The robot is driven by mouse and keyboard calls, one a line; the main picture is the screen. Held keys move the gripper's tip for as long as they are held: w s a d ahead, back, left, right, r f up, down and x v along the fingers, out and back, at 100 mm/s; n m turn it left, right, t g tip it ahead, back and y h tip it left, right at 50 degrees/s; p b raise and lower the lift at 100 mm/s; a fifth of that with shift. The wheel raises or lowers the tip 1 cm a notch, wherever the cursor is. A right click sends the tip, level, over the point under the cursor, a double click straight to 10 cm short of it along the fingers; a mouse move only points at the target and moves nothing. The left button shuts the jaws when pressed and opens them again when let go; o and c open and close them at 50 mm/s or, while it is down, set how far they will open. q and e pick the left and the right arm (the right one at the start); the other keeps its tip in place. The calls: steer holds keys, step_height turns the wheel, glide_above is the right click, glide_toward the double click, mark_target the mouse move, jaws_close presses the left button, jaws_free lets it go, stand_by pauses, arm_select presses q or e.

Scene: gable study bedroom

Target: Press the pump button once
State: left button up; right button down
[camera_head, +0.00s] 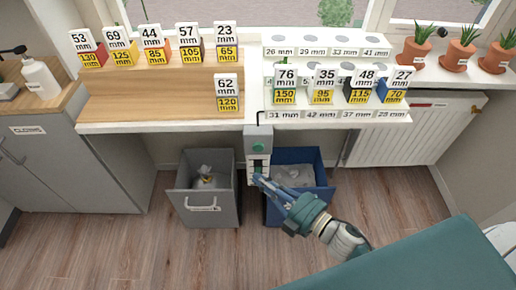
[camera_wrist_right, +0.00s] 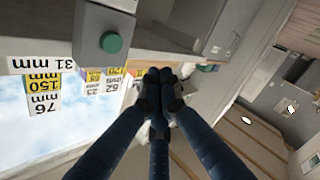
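A round green button (camera_head: 258,147) sits on the upper front of a grey box (camera_head: 250,133) at the front edge of the desk. In the right wrist view the green button (camera_wrist_right: 110,42) shows at the upper left on the grey box (camera_wrist_right: 92,20). My right gripper (camera_head: 259,179) is just below the button, in front of the box's lower part, which it partly hides. In the wrist view its fingers come together at the tips (camera_wrist_right: 160,75), with nothing seen between them. The tips appear apart from the button. My left gripper is not in view.
A grey bin (camera_head: 190,207) and a blue bin (camera_head: 322,194) stand under the desk (camera_head: 165,112). Several number-labelled blocks stand on the desk and on a white rack (camera_head: 385,115). A white pump bottle (camera_head: 40,77) is at left. Potted plants (camera_head: 458,56) line the right sill.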

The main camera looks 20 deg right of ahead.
mark_target(253, 149)
steer(key=w+d, duration=0.2)
steer(key=w, duration=0.5)
steer(key=shift+w, duration=0.15)
steer(key=shift+w, duration=0.1)
stand_by(1.2)
steer(key=shift+w+d, duration=0.15)
steer(key=shift+w, duration=0.15)
steer(key=shift+w+d, duration=0.2)
steer(key=shift+w, duration=0.3)
stand_by(0.9)
steer(key=shift+s, duration=0.1)
steer(key=shift+s+a, duration=0.3)
steer(key=shift+s, duration=0.5)
